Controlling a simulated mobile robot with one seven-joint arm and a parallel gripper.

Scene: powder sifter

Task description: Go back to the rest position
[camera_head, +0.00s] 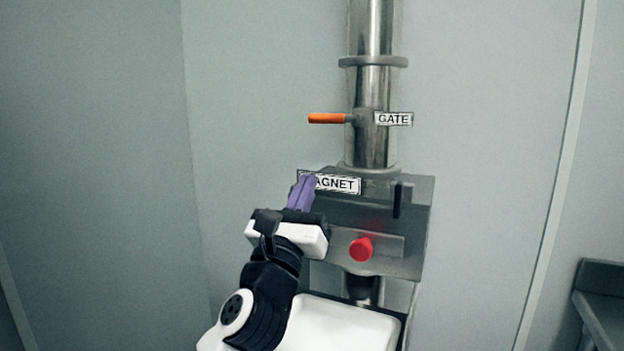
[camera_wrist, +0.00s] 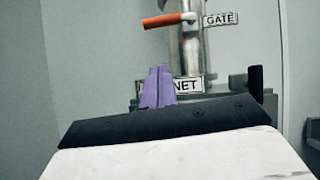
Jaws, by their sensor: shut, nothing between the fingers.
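My gripper (camera_head: 303,191) has purple fingers that are shut together and empty. In the head view it is in front of the left part of the metal magnet box (camera_head: 405,258) and covers the start of the MAGNET label (camera_head: 340,184). In the wrist view the shut fingers (camera_wrist: 158,86) point up and away, in front of the same label (camera_wrist: 190,86). I cannot tell the exact gap between the fingertips and the box.
A steel pipe (camera_head: 375,90) rises from the box. An orange gate handle (camera_head: 327,118) points left beside the GATE label (camera_head: 394,119). A red knob (camera_head: 361,249) sticks out of the box front. A dark metal surface (camera_head: 603,300) stands at right. The left side looks clear.

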